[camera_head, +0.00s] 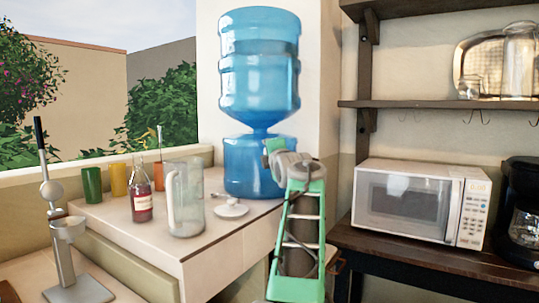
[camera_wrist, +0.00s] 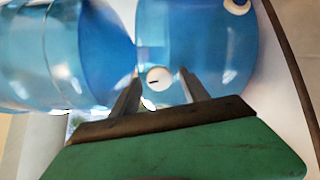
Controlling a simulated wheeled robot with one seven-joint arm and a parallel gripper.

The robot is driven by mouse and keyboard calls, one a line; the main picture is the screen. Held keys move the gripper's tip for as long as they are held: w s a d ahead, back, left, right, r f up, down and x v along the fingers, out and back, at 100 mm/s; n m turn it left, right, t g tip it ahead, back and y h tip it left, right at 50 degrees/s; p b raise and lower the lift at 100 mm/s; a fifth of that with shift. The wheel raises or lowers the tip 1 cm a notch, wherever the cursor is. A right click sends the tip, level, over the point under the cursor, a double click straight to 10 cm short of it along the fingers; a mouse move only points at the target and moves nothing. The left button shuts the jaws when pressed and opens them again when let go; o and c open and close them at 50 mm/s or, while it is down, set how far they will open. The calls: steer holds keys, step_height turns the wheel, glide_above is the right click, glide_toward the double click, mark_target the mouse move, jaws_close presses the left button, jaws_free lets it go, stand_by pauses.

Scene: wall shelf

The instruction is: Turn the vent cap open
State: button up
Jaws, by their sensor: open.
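The blue water dispenser (camera_head: 260,60) stands on the counter, a large bottle over a rounded blue lower tank (camera_head: 246,165). In the wrist view a small white round cap (camera_wrist: 158,79) with a short dark mark sits on the blue tank; it looks like the vent cap. My gripper (camera_wrist: 160,86) is open, its two dark fingers pointing at the tank on either side of this cap. I cannot tell whether they touch it. A second white round fitting (camera_wrist: 237,5) shows at the top edge. In the head view my arm hides the fingers and the cap.
A glass pitcher (camera_head: 184,200), a red bottle (camera_head: 142,193), coloured cups (camera_head: 118,180) and a small white dish (camera_head: 231,210) stand left of the dispenser. A microwave (camera_head: 410,203) and coffee maker (camera_head: 520,215) are right, under wall shelves (camera_head: 430,104).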

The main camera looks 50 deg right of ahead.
steer(key=b+v, duration=0.1)
steer(key=v, duration=0.6)
steer(key=shift+s+a, duration=0.25)
